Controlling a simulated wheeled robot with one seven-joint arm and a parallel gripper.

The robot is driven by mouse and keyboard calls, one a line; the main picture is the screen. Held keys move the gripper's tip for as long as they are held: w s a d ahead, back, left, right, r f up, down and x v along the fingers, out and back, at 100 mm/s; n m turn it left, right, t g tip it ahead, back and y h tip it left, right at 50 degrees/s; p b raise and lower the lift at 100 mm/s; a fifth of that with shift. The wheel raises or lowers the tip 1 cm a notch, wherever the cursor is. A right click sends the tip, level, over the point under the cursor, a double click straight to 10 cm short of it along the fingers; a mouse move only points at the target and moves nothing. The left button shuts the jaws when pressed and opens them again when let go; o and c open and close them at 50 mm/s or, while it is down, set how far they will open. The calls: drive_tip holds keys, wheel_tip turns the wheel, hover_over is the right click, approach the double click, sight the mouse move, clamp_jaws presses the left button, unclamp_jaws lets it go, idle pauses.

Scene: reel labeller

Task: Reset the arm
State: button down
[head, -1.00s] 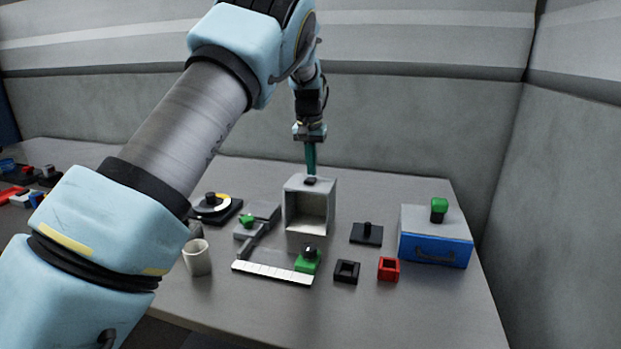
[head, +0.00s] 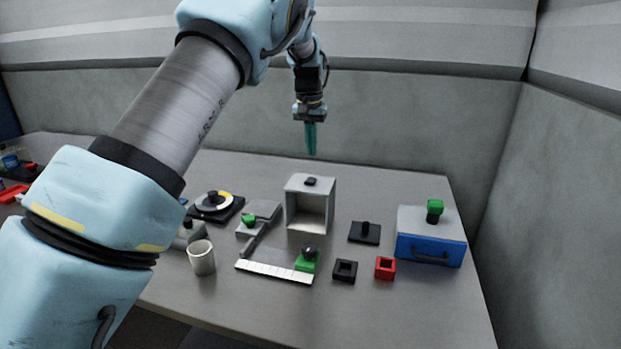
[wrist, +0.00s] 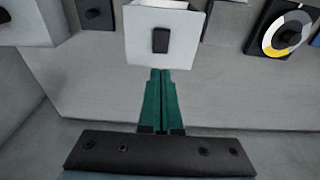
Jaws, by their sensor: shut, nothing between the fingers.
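My gripper (head: 311,140) hangs in the air, pointing down, above the back of the table and above the open-fronted grey box (head: 291,206). Its teal fingers are together with nothing between them. In the wrist view the shut fingers (wrist: 160,100) point toward the top of the box (wrist: 188,48), which carries a small black knob (wrist: 160,40). The fingers appear clear of the box. My arm reaches across the left of the head view and hides part of the table.
A blue-fronted drawer box (head: 432,251) with a green knob stands at the right. A white cup (head: 202,258), a dial (head: 214,205), a ruler strip (head: 272,271), a black square holder (head: 345,270) and a red one (head: 385,268) are on the table (head: 400,315). Walls stand behind and right.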

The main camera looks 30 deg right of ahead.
drive_tip(key=a+n, duration=0.4)
drive_tip(key=a, duration=2.1)
drive_tip(key=s+a+f+n, duration=0.1)
drive_tip(key=s+a+f, duration=0.1)
drive_tip(key=s+a, duration=0.7)
drive_tip(key=s+a+f+n+y, duration=0.1)
drive_tip(key=s+a+f+n, duration=0.1)
drive_tip(key=s+a, duration=0.8)
drive_tip(key=shift+s+a+f+b, duration=0.15)
drive_tip(key=shift+a+f+b, duration=0.1)
drive_tip(key=shift+a+b, duration=0.15)
